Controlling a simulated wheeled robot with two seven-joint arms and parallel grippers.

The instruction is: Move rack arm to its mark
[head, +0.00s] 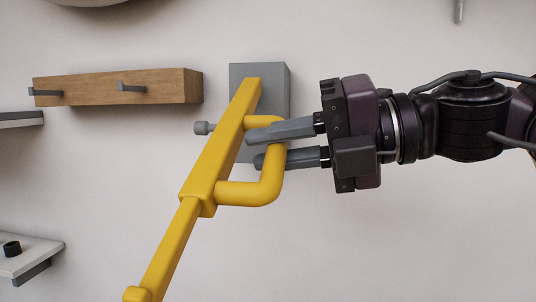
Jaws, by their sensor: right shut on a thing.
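The rack arm is a long yellow bar (216,155) in the head view, slanting from a grey wall block (277,88) at the top down to the lower left. A yellow loop handle (240,194) sticks out from its right side. My right gripper (258,148) comes in from the right and is shut on the handle, its grey fingers on either side of the handle's upright part. A small grey knob (203,128) sits left of the bar. I can make out no mark. The bar's lower end is near the bottom edge. My left gripper is out of view.
A wooden board (165,87) with grey pegs is on the wall left of the block. Two shelves (28,262) (20,117) jut in at the left edge, the lower one holding a small black object (12,248). The wall below right is bare.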

